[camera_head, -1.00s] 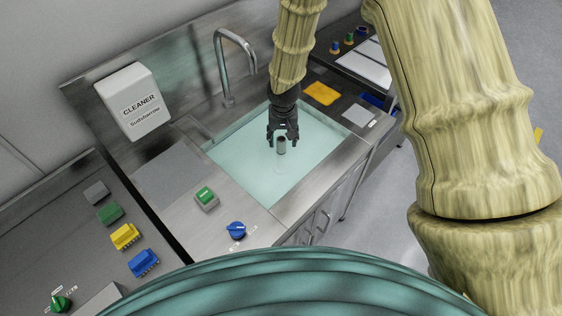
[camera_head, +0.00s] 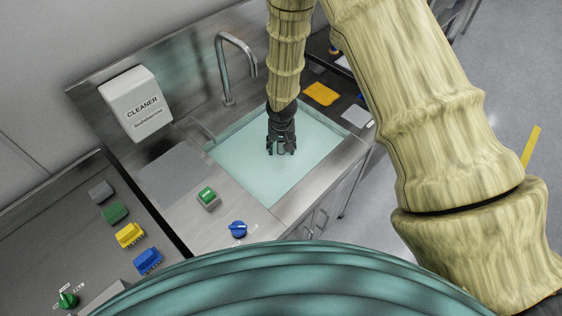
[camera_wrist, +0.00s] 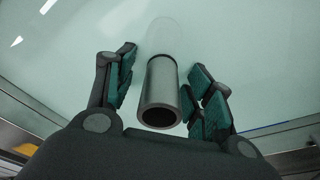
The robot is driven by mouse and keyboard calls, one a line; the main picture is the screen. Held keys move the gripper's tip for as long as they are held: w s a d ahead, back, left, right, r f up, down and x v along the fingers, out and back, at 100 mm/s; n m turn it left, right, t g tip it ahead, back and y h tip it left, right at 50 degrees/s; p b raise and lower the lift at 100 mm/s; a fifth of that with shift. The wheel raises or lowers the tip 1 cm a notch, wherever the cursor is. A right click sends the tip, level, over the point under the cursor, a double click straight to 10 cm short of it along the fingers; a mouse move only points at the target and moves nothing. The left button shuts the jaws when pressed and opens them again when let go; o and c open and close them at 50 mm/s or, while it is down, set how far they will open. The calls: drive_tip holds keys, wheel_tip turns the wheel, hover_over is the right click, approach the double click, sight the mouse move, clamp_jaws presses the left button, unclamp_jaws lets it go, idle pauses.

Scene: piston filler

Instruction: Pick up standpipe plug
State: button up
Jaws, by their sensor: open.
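The standpipe plug is a grey, hollow tube (camera_wrist: 160,92) standing in the water-filled sink basin (camera_head: 244,157). In the wrist view its open end faces the camera, and its far end fades into the pale water. My gripper (camera_wrist: 163,62) is open, with one finger on each side of the tube. Gaps show between the pads and the tube, and the right pads look nearer to it. In the head view my gripper (camera_head: 281,150) points down over the middle of the basin and mostly hides the plug.
A curved faucet (camera_head: 228,65) stands behind the basin, beside a white cleaner box (camera_head: 136,103). A yellow sponge-like pad (camera_head: 320,94) lies to the right. Metal rims surround the basin.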

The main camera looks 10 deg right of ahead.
clamp_jaws()
drive_tip(key=shift+w+r, duration=0.1)
drive_tip(key=shift+r, duration=0.05)
